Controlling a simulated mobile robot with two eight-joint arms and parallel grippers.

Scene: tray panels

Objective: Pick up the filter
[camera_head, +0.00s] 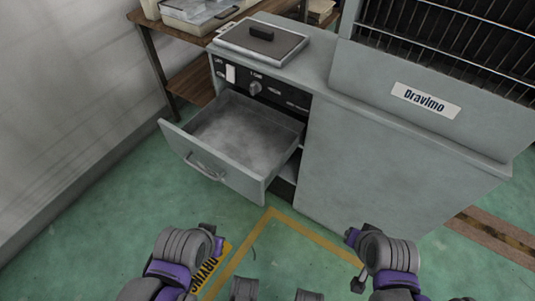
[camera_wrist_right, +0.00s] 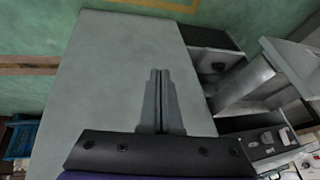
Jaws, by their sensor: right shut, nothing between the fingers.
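No object is plainly recognisable as the filter. A flat grey panel with a black handle (camera_head: 262,37) lies on top of the grey cabinet. An open drawer (camera_head: 222,177) juts from the cabinet, and its inside is covered with a pale dusty layer. It also shows in the right wrist view (camera_wrist_right: 262,84). My left gripper (camera_head: 213,238) is low in front of the drawer, apart from it; its fingers are not clear. My right gripper (camera_wrist_right: 160,72) is shut and empty, with the cabinet's plain grey face beyond it.
The cabinet (camera_head: 390,155) carries a "Dravimo" label and a wire cage (camera_head: 455,35) above. A wooden shelf (camera_head: 190,82) with a clear tray (camera_head: 200,8) stands behind at left. A pale wall (camera_head: 70,100) bounds the left. Green floor (camera_head: 100,235) is open in front.

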